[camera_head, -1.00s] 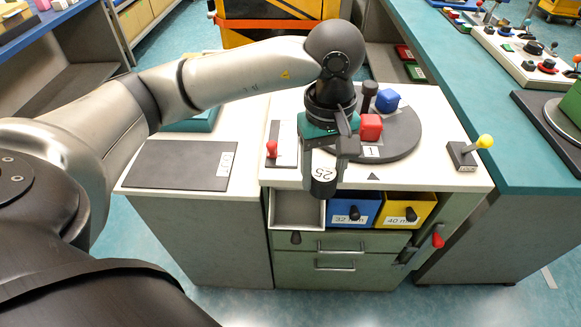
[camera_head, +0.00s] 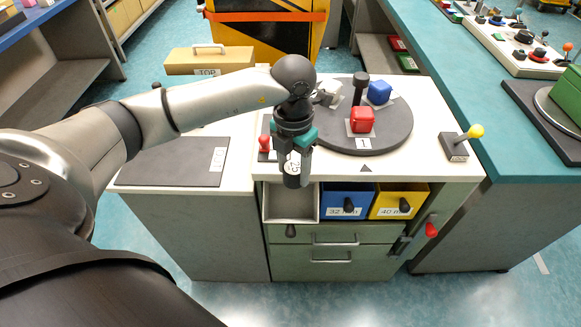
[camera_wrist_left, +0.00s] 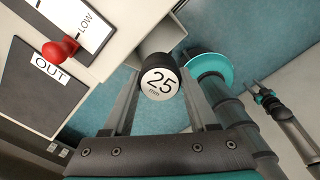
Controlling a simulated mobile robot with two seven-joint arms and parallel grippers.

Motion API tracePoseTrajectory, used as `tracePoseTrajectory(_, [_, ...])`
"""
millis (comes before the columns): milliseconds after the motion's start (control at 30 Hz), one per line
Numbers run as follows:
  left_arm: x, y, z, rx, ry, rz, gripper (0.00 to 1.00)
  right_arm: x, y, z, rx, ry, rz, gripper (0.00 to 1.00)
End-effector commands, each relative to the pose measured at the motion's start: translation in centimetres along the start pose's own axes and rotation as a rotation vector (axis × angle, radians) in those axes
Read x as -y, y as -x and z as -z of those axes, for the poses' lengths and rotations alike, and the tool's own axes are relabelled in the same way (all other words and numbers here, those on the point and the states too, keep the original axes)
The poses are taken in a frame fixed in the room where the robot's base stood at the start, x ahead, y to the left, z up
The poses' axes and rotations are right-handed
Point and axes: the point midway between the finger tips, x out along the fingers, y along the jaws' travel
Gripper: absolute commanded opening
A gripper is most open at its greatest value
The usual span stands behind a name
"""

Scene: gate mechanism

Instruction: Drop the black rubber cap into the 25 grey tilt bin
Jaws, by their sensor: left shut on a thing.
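My left gripper (camera_head: 293,158) is shut on the black rubber cap (camera_head: 292,180), whose pale end face reads 25. In the left wrist view the cap (camera_wrist_left: 160,82) sits between the two fingers. In the head view the cap appears over the back part of the grey tilt bin (camera_head: 290,219), at the left of the bin row. The bin looks empty where its inside shows; the cap hides part of its back. My right gripper (camera_wrist_left: 255,90) appears small at the right of the left wrist view, its jaw opening unclear.
A blue bin (camera_head: 348,198) and a yellow bin (camera_head: 398,199) stand right of the grey one. A turntable (camera_head: 390,136) with red, blue and white blocks is behind. A red-knobbed lever (camera_head: 264,143) stands left of my gripper, beside a dark mat (camera_head: 175,163).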

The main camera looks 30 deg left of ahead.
Motion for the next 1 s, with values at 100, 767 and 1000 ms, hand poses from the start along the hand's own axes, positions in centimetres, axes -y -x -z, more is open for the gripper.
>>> tracePoseTrajectory(100, [-0.5,-0.5,0.0,-0.001,0.124,-0.005,0.04,0.0,0.0,-0.1,0.002,0.0,0.0,0.5])
tracePoseTrajectory(767, [-0.8,-4.5,0.1,-0.002,0.192,-0.008,0.04,0.0,-2.9,-0.4,0.003,0.001,0.0,0.5])
tracePoseTrajectory(1000, [-0.8,-6.9,0.1,-0.001,0.192,-0.008,0.04,0.1,-4.8,-0.6,0.003,0.001,0.0,0.5])
